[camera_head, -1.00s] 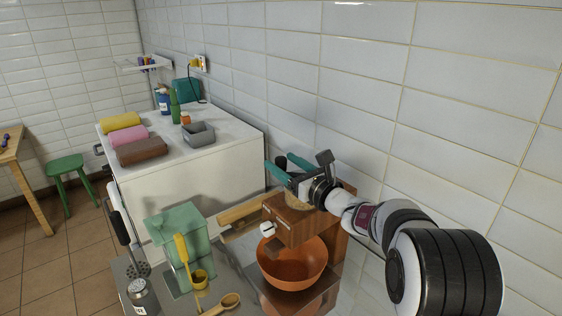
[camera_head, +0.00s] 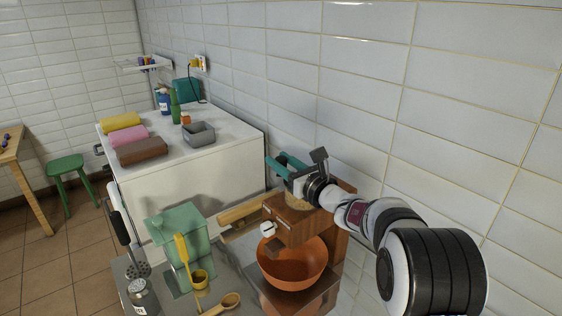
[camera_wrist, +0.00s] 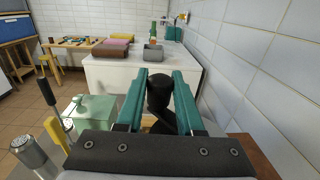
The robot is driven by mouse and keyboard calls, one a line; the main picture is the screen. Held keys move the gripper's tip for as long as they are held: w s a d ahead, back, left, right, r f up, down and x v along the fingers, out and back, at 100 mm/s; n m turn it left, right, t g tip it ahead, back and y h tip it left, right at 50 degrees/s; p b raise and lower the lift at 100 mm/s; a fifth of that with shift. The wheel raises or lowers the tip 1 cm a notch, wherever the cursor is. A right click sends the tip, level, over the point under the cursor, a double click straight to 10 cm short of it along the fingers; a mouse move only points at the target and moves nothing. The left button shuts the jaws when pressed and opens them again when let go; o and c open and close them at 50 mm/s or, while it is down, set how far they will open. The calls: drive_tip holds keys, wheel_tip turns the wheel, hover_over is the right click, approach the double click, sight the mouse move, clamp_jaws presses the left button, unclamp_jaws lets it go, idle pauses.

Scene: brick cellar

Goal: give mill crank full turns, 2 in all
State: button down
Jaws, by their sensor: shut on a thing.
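The wooden mill (camera_head: 300,228) stands against the tiled wall at the counter's right side, with an orange bowl (camera_head: 292,266) beneath its front. My gripper (camera_head: 282,163) is above the mill, its teal fingers pointing left and away. In the wrist view my gripper (camera_wrist: 160,80) is shut on the black crank knob (camera_wrist: 159,92), which stands between the two fingers. The crank arm is mostly hidden by the gripper. In the head view the knob is hidden behind the fingers.
A white cabinet (camera_head: 195,180) with folded towels stands behind. The wall (camera_head: 450,120) is close on the right.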

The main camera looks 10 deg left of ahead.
drive_tip(key=m+t+h, duration=0.1)
drive_tip(key=w+m+t+h, duration=0.1)
drive_tip(key=h, duration=0.1)
drive_tip(key=shift+w+r+m+h, duration=0.1)
drive_tip(key=shift+m+h, duration=0.2)
drive_tip(key=shift+w+d+m+t+h, duration=0.15)
drive_tip(key=shift+w+m+t+h, duration=0.1)
drive_tip(key=shift+m+t+h, duration=0.3)
drive_tip(key=shift+w+d+m+t+h, duration=0.1)
drive_tip(key=shift+w+m+t+h, duration=0.15)
drive_tip(key=shift+m+h, duration=0.35)
drive_tip(key=c, duration=0.5)
unclamp_jaws()
drive_tip(key=shift+c, duration=0.2)
drive_tip(key=shift+s+d, duration=0.1)
drive_tip(key=shift+s, duration=0.05)
drive_tip(key=v, duration=1.5)
drive_tip(key=shift+s, duration=0.35)
